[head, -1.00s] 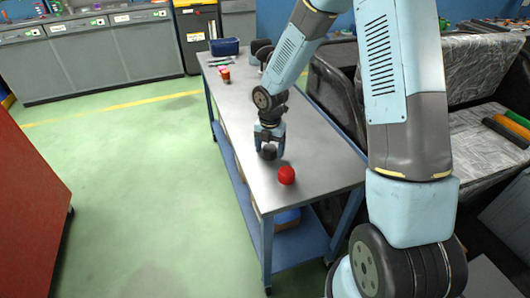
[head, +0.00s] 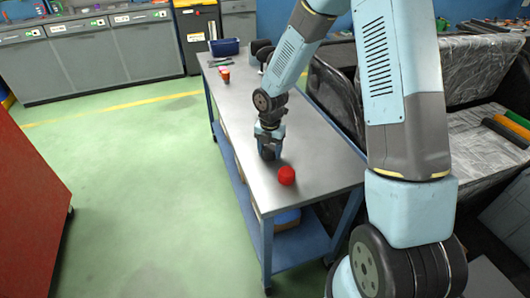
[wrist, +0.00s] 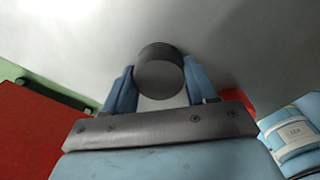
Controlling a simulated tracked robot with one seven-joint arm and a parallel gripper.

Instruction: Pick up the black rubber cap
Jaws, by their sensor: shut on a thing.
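The black rubber cap (wrist: 160,72) is a short dark grey-black cylinder between the two blue fingers of my gripper (wrist: 159,82) in the wrist view. The fingers are shut on its sides. In the head view my gripper (head: 269,150) points down at the near half of the table, and its fingers mostly hide the cap. I cannot tell whether the cap is touching the tabletop or just above it.
A red ball-like object (head: 286,176) sits on the metal table (head: 306,150) close to my gripper. A blue bin (head: 224,47) and small orange-red items (head: 224,74) stand at the far end. A red cabinet (head: 30,210) is at left, with green floor between.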

